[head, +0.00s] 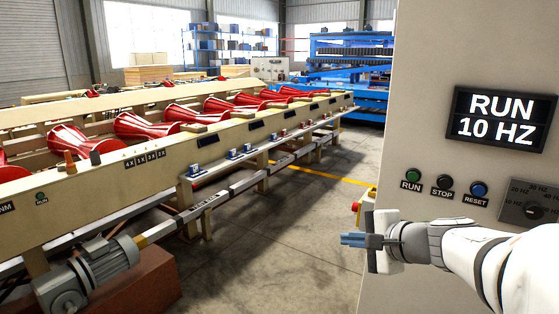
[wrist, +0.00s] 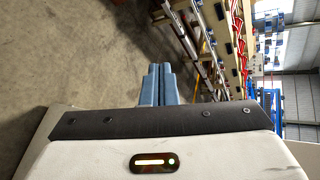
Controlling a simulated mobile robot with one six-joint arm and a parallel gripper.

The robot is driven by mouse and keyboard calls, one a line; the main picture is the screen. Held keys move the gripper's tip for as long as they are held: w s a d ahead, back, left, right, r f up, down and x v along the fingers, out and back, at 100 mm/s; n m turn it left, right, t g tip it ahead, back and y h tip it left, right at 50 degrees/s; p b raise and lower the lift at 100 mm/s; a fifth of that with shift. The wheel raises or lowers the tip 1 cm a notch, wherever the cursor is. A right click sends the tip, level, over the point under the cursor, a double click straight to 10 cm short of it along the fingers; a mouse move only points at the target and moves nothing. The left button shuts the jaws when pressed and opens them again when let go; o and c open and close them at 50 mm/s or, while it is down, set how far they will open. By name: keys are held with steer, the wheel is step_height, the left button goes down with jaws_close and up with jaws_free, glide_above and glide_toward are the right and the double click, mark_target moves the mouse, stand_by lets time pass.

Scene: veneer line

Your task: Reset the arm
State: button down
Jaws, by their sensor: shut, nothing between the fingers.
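My arm reaches in from the lower right of the head view. My gripper (head: 352,240) has blue fingers pressed together, with nothing between them, and points left beside the grey control cabinet (head: 425,120). The blue fingers also show in the wrist view (wrist: 157,84), shut and in front of open floor. The cabinet carries a green RUN button (head: 412,175), a black STOP button (head: 443,181) and a blue RESET button (head: 479,188). The gripper is apart from these buttons. The display (head: 501,118) reads RUN 10 HZ.
A speed knob (head: 531,211) is at the cabinet's right. A yellow and red box (head: 364,207) sits at its left edge, partly behind my gripper. The conveyor (head: 150,180) with red rollers runs along the left, with a motor (head: 90,270) in front. The concrete floor (head: 290,240) between is clear.

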steer(key=s+a+f+n+g+h, duration=0.2)
steer(key=s+a+f+n+g, duration=0.4)
steer(key=s, duration=0.3)
steer(key=s+d+f+n+g+h, duration=0.1)
steer(key=s+d+f+n+h, duration=0.3)
steer(key=s+n, duration=0.4)
steer(key=shift+d+h, duration=0.6)
steer(key=shift+d, duration=0.25)
steer(key=shift+s+f, duration=0.1)
